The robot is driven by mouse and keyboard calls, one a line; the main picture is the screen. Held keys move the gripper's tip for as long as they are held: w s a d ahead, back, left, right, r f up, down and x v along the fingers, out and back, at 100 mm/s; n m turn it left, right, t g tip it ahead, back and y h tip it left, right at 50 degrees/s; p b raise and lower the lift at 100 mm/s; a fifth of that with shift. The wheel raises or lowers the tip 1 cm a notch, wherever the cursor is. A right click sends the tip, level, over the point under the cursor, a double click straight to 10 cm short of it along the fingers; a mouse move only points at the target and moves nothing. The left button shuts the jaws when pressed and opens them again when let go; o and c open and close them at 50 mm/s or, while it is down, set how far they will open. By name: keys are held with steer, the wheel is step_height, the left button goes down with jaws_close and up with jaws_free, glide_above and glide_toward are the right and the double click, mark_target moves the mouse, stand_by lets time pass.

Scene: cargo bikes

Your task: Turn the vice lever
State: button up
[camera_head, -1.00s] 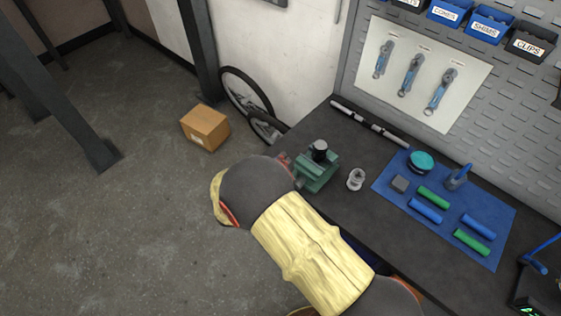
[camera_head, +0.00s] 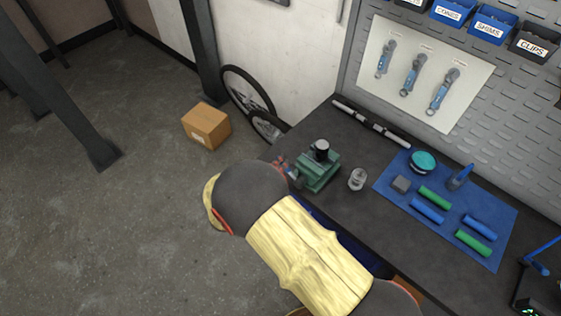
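A green vice (camera_head: 319,173) stands at the left end of the dark workbench, with a black cylinder (camera_head: 321,150) upright at its top. Something small, reddish and grey, shows at the vice's left side; I cannot tell whether it is the lever or part of my gripper. My arm, in a yellow and dark cover, reaches up from the lower right to just left of the vice. Its bulk hides the bench's front edge and the space in front of the vice. My gripper's fingers cannot be made out.
A small clear-grey fitting (camera_head: 358,179) stands right of the vice. A dark bar (camera_head: 371,124) lies along the wall. A blue mat (camera_head: 480,248) holds green and blue cylinders. A cardboard box (camera_head: 206,126) and bicycle wheels (camera_head: 248,92) are on the floor beyond the bench.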

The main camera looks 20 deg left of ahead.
steer(key=v, duration=0.9)
steer(key=shift+s, duration=0.25)
steer(key=s+d+f+m+g+h, duration=0.2)
steer(key=s+d+f+m+g, duration=0.25)
steer(key=d+m, duration=0.35)
steer(key=s+d+r+m+g+h, duration=0.1)
steer(key=s+d+r+m+g, duration=0.35)
steer(key=d+m, duration=0.55)
steer(key=s+d+r+m+y+b, duration=0.2)
steer(key=d+r+m+y+b, duration=0.1)
steer(key=d+r+m, duration=0.8)
steer(key=s+d+r+m+y+b, duration=0.2)
steer(key=d+r+m+y+b, duration=0.1)
steer(key=d+r+m, duration=0.8)
steer(key=shift+s+d+r+m+g+y, duration=0.25)
steer(key=shift+d+m+y, duration=0.45)
steer(key=shift+d+m, duration=0.9)
